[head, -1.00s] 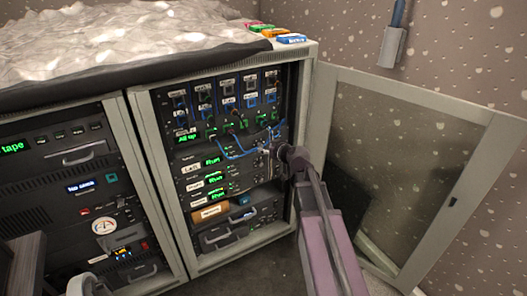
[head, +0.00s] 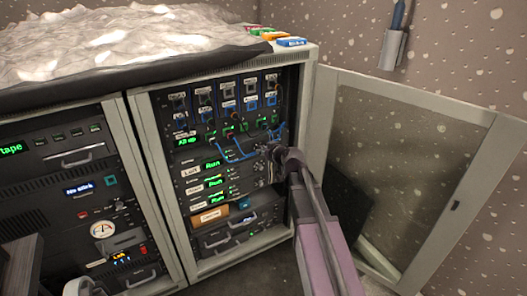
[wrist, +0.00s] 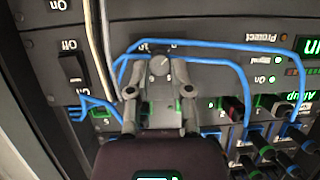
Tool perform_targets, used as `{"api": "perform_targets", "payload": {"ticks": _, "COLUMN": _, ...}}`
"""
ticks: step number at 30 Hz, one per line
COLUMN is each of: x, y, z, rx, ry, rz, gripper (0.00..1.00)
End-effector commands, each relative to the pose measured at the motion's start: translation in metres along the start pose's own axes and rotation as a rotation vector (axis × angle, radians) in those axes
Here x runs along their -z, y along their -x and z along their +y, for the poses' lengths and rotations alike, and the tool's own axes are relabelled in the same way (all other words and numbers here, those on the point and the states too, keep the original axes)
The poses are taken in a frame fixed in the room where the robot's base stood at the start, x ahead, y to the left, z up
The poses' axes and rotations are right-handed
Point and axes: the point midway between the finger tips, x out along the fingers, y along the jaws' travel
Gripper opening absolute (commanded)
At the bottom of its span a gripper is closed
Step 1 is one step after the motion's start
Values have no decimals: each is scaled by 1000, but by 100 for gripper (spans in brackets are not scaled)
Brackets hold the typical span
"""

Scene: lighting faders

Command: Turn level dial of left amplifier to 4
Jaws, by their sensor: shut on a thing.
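The left amplifier (head: 191,170) is the upper of several units with green "Run" displays in the open right rack, marked "Left". My gripper (head: 268,151) is at its right end. In the wrist view, my gripper (wrist: 159,62) has one finger on each side of a small round grey dial (wrist: 160,67) and is shut on it. The dial has a pale pointer mark. Its scale is mostly hidden by the fingers and a blue cable, so I cannot read its setting. In the head view the dial is hidden behind my gripper.
Blue cables (wrist: 213,44) loop closely around my fingers. A black On/Off rocker switch (wrist: 73,68) is to the left in the wrist view. Patch sockets and plugs are below. The rack's glass door (head: 400,170) stands open on the right, beside my arm.

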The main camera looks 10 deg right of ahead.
Motion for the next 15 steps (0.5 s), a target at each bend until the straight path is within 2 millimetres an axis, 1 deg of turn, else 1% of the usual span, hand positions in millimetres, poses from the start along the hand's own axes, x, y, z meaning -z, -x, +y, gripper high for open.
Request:
{"api": "perform_targets", "payload": {"ticks": 9, "x": 0, "y": -1, "z": 0, "rx": 7, "ry": -16, "rz": 2, "gripper": 0}}
{"api": "perform_targets", "payload": {"ticks": 15, "x": -1, "y": -2, "z": 1, "rx": 32, "ry": -76, "rz": 5, "gripper": 0}}
